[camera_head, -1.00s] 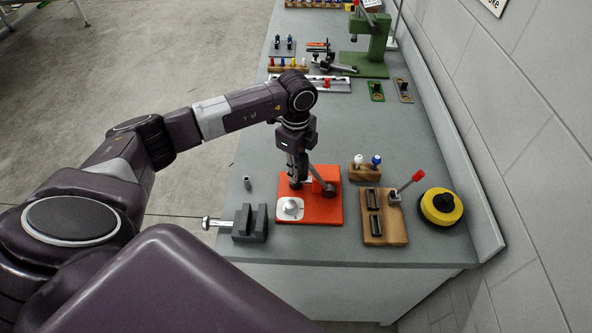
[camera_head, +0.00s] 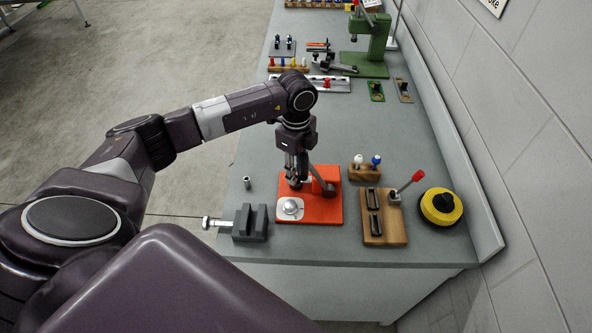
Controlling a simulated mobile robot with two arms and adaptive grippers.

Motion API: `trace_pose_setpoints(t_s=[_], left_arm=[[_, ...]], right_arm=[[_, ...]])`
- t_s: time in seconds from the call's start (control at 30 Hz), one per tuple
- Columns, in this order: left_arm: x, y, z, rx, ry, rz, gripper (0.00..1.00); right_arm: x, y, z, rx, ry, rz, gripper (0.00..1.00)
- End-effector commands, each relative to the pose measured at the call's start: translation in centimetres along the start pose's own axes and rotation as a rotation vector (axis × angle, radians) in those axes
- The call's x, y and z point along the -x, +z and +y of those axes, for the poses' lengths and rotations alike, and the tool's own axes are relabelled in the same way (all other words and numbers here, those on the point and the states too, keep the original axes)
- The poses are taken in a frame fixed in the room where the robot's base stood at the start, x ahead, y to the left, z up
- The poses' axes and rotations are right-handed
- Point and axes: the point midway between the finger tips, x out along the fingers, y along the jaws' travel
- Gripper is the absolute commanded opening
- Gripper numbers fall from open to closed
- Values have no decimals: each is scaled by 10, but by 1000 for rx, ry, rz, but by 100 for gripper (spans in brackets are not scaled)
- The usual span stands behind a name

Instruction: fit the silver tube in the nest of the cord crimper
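A small grey-silver tube (camera_head: 247,183) stands upright on the bench near its left edge. To its right is an orange base (camera_head: 315,213) with an orange block, a grey lever (camera_head: 321,179) and a white plate bearing a silver dome (camera_head: 290,206); this looks like the cord crimper, but I cannot be sure. My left gripper (camera_head: 295,182) points down over the back left part of the orange base, beside the lever and behind the dome. Its fingertips are small and dark, so I cannot tell whether it is open or holds anything. My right gripper is not in view.
A grey vise (camera_head: 250,223) stands at the front left. A wooden block with a red-knobbed lever (camera_head: 384,225), a small peg stand (camera_head: 364,172) and a yellow-black round thing (camera_head: 441,206) are on the right. A green press (camera_head: 371,50) stands farther back. The middle bench is clear.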

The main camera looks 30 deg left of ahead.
Motion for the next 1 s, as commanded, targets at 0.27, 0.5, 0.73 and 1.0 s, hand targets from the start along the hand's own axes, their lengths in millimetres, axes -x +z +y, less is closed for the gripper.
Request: trace_pose_setpoints(t_s=[0.27, 0.5, 0.73, 1.0], left_arm=[[0, 0, 0, 0, 0, 0, 32], [23, 0, -2, 0, -5, 1, 32], [72, 0, -2, 0, -6, 1, 32], [113, 0, -1, 0, -2, 1, 32]], right_arm=[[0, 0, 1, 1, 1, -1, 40], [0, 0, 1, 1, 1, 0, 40], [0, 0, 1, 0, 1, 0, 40], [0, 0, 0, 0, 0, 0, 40]])
